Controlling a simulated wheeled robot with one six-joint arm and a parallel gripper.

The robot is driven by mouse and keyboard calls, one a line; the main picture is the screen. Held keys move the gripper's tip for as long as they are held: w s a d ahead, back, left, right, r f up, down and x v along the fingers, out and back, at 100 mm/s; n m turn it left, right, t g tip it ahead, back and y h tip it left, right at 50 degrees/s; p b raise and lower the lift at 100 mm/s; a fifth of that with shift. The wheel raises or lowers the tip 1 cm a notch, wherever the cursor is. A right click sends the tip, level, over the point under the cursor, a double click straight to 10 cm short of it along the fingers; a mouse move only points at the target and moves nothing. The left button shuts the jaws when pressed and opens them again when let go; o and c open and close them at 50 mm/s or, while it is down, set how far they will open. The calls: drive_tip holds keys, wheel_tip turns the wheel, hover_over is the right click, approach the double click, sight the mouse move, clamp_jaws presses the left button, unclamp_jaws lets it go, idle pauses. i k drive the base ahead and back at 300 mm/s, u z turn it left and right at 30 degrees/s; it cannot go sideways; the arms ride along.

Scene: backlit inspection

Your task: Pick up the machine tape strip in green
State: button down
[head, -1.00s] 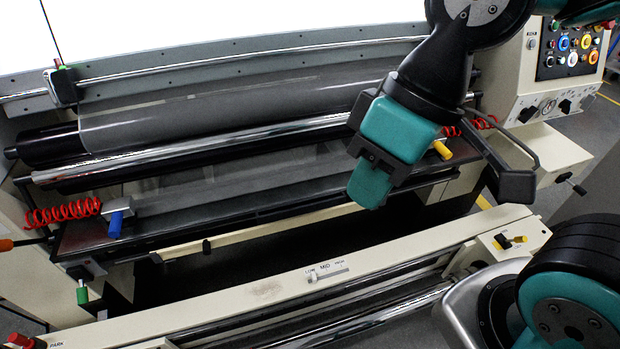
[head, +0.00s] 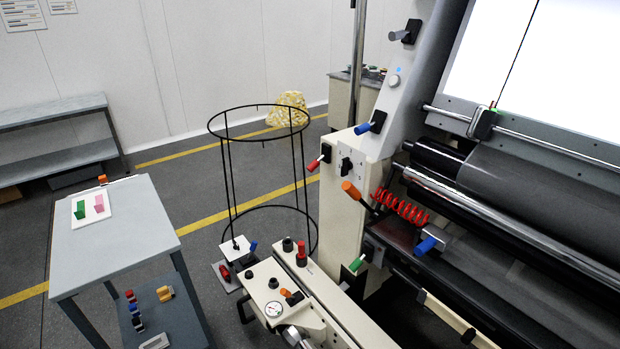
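A green strip (head: 80,210) lies on a white card (head: 90,217) on a small grey table at the left. A pink strip (head: 98,203) lies beside it on the same card, just to its right. Both strips are small in this view, and neither is hidden. My gripper is not in the head view now, so its state does not show.
The grey table (head: 136,211) has a lower shelf (head: 168,325) holding small coloured items. A black wire hoop stand (head: 228,180) and the cream inspection machine (head: 345,215) stand to its right. Open floor with yellow lines (head: 200,225) lies between and behind.

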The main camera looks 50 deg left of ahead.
sight(80, 214)
drive_tip(key=u, duration=2.95)
